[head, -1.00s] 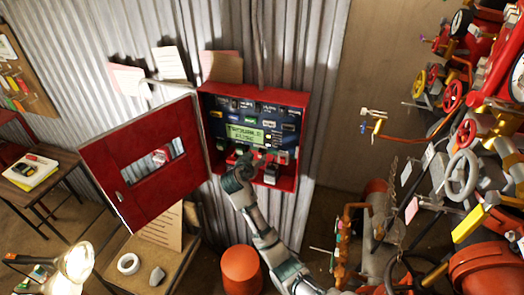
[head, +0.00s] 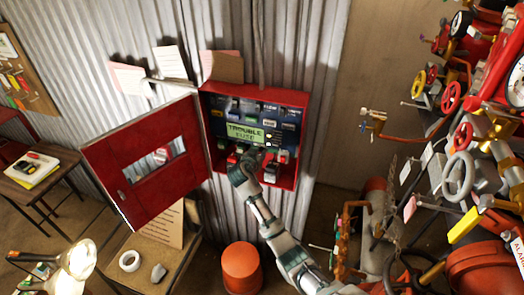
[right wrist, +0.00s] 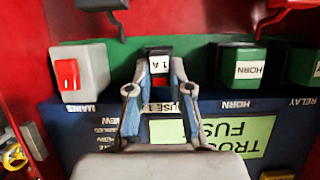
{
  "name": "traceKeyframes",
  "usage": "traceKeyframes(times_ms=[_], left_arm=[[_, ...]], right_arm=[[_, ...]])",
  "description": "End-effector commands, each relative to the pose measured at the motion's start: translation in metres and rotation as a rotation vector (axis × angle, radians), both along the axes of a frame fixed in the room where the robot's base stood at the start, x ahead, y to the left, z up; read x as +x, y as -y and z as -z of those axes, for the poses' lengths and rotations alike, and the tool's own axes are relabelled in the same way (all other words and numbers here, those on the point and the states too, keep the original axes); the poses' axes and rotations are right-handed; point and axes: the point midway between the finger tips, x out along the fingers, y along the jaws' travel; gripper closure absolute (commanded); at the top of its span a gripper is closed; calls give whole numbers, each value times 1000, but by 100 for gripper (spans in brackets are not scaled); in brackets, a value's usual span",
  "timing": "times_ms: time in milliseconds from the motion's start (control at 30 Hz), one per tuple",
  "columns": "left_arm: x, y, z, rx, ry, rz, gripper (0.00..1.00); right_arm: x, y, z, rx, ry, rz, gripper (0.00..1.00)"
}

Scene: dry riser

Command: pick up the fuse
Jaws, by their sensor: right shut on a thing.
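The fuse (right wrist: 159,64) is a small dark block with a white "1 A" label, above a "FUSE 1" label in the right wrist view, where the lettering looks upside down. My right gripper (right wrist: 158,82) is shut on it, one finger on each side. In the head view my right gripper (head: 262,160) is at the lower part of the open red panel box (head: 292,177), below the green "TROUBLE FUSE" display (head: 245,134). The gripper largely hides the fuse there. I cannot tell whether the fuse still sits in its socket. My left gripper is not in view.
In the right wrist view a red "MAINS" switch (right wrist: 67,74) and a green "HORN" block (right wrist: 241,69) flank the fuse. The box's red door (head: 110,165) hangs open at the left. Valves and pipes (head: 460,175) crowd the right.

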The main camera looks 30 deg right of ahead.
Motion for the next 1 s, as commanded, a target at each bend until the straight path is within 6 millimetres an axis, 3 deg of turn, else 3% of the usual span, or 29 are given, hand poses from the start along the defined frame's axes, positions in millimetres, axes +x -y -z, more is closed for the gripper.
traceKeyframes(times_ms=[333,567,1000], left_arm=[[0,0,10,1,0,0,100],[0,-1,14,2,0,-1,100],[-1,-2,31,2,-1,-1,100]], right_arm=[[0,-1,-1,0,3,-1,100],[-27,-34,0,2,4,-4,100],[-100,-119,-1,3,1,-2,100]])
